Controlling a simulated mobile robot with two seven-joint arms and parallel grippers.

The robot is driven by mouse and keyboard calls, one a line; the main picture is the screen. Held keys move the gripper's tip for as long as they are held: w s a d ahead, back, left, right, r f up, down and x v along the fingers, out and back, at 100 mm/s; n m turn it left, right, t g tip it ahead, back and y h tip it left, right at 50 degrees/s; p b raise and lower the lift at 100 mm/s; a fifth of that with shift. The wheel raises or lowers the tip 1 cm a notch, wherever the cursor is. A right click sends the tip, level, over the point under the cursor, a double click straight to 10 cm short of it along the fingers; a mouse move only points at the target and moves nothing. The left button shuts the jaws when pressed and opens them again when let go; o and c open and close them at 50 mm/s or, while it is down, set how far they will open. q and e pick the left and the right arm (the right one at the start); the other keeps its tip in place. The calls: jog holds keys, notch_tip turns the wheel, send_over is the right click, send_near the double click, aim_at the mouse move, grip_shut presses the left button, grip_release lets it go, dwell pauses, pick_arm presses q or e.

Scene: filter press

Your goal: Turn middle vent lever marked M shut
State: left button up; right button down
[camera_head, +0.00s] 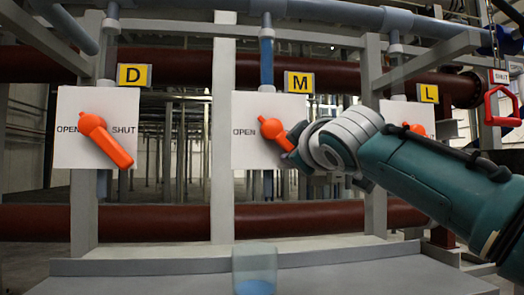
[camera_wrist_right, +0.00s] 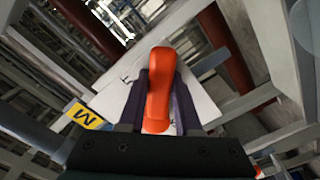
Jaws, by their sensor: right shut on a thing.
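The middle vent lever (camera_head: 271,130) is orange, on a white plate (camera_head: 245,145) under the yellow M tag (camera_head: 299,82). Its small pointer end tilts to the upper left, and its handle runs to the lower right, into my right gripper (camera_head: 296,150). In the right wrist view the lever handle (camera_wrist_right: 160,85) sits between the two dark fingers of my right gripper (camera_wrist_right: 160,100), which is shut on it. The plate's OPEN word shows at the left; its right part is hidden behind my right gripper. The M tag also shows in the right wrist view (camera_wrist_right: 86,115). My left gripper is not in view.
An orange lever marked D (camera_head: 107,138) is at the left, its handle pointing lower right. The lever marked L (camera_head: 416,129) is partly hidden behind my right arm. A red handle (camera_head: 502,105) hangs under a SHUT tag at the right. A clear cup with blue liquid (camera_head: 255,268) stands below the M plate.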

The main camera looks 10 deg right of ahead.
dwell(0.3)
jog(key=c, duration=0.6)
grip_release()
jog(key=shift+s+b, duration=0.5)
jog(key=shift+s, duration=0.05)
jog(key=s+b, duration=0.5)
jog(key=s, duration=0.3)
jog(key=shift+s+d, duration=0.2)
jog(key=shift+s, duration=0.2)
